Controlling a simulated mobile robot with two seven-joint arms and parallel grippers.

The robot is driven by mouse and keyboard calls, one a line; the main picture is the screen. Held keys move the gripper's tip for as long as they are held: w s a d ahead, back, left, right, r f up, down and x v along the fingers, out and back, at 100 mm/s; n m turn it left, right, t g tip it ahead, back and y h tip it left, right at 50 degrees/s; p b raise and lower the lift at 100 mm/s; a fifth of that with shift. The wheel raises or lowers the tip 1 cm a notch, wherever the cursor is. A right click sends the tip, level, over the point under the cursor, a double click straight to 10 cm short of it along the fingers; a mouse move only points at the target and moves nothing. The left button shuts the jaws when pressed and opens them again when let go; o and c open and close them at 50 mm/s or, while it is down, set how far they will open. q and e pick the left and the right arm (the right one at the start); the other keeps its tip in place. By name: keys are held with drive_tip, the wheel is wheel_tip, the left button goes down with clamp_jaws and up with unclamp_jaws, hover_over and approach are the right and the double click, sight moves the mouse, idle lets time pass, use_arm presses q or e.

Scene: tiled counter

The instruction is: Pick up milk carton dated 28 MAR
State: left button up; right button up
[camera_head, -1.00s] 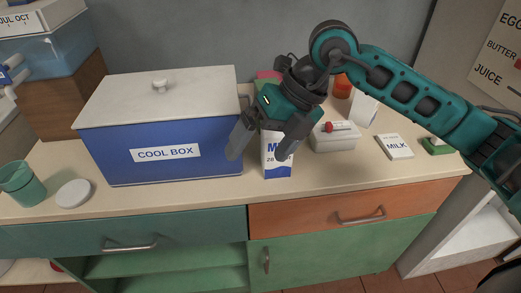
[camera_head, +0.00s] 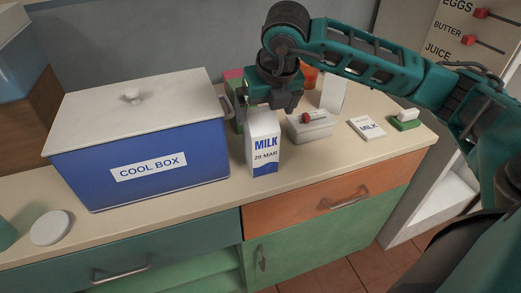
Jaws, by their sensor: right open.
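The milk carton (camera_head: 264,154), white with blue "MILK" lettering and a date line that appears to read 28 MAR, stands upright on the counter just right of the cool box. My right gripper (camera_head: 273,105) is open at the top of the carton, seeming just above or behind it. Its fingertips are partly hidden, and I cannot tell whether they touch the carton. My left gripper is not in view.
The blue cool box (camera_head: 145,165) with a white lid stands close on the left. A white butter-type dish (camera_head: 311,127), a flat MILK card (camera_head: 367,128) and a green-based block (camera_head: 405,120) lie to the right. A white round lid (camera_head: 50,228) lies at front left.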

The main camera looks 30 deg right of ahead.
sight(263, 117)
drive_tip(key=x, duration=0.6)
drive_tip(key=shift+w+f, duration=0.3)
drive_tip(key=shift+d+r, duration=0.1)
drive_tip(key=shift+r, duration=0.05)
clamp_jaws()
idle(0.6)
